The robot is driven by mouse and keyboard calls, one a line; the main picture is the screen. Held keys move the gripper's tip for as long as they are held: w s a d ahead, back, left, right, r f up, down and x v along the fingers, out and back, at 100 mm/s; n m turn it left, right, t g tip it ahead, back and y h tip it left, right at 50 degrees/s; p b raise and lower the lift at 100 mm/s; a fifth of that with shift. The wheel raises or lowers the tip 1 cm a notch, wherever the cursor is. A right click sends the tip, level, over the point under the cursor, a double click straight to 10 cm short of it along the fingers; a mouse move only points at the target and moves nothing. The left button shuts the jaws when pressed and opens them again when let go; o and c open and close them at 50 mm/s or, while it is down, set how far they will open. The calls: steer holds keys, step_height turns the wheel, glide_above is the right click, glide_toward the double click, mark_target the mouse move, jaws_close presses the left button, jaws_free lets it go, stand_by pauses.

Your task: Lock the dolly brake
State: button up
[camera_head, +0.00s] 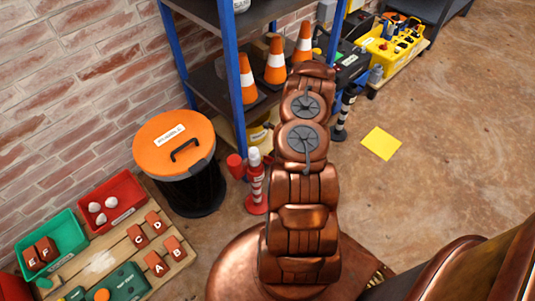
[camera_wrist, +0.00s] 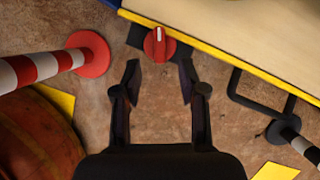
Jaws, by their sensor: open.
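A red round knob (camera_wrist: 160,44) with a white mark pointing up in the picture shows in the wrist view. It sits on a dark bracket at the yellow-striped edge of a beige board (camera_wrist: 235,35), which looks like the dolly deck. My gripper (camera_wrist: 158,76) is open and empty. Its two black fingers point toward the knob, with the knob beyond the fingertips and between their lines; no contact shows. In the head view my copper arm covers this area, and I cannot make out the gripper or the knob there.
A red-and-white post (camera_wrist: 35,64) stands left of the knob, a black-and-white post (camera_wrist: 300,142) right. The head view shows a blue-framed shelf with cones (camera_head: 275,62), an orange-lidded bin (camera_head: 175,140), a pallet with trays (camera_head: 120,200), and open floor (camera_head: 450,130) at right.

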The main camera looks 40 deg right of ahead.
steer(key=shift+b+x, duration=0.55)
steer(key=shift+x, duration=2.9)
steer(key=shift+s, duration=0.1)
steer(key=shift+c, duration=0.2)
jaws_close()
